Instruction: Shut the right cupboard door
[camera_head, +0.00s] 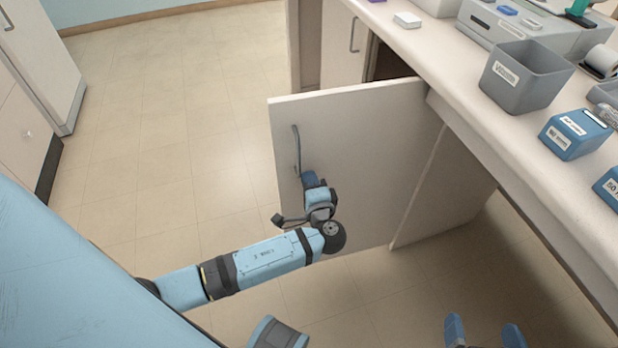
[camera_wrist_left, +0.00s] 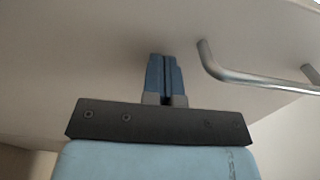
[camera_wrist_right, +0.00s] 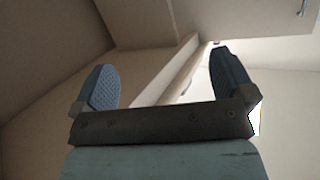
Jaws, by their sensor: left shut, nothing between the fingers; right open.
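The white right cupboard door (camera_head: 365,135) stands wide open, swung out from under the counter. Its bar handle (camera_head: 297,150) is near its free edge. My left gripper (camera_head: 309,179) is at the handle-side face of the door, just below the handle. In the left wrist view the shut, empty fingers (camera_wrist_left: 164,75) point at the door face (camera_wrist_left: 100,60), beside the metal handle (camera_wrist_left: 250,80); I cannot tell whether they touch. My right gripper (camera_head: 484,332) is low at the bottom edge, open and empty, apart from the door; its spread fingers show in the right wrist view (camera_wrist_right: 163,80).
A closed cupboard door (camera_head: 343,50) with a handle and a dark opening (camera_head: 390,63) lie beyond the open door. A pale panel (camera_head: 450,190) stands under the counter (camera_head: 470,95). The counter holds a grey bin (camera_head: 520,85) and blue boxes (camera_head: 575,133). The floor (camera_head: 170,110) at left is clear.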

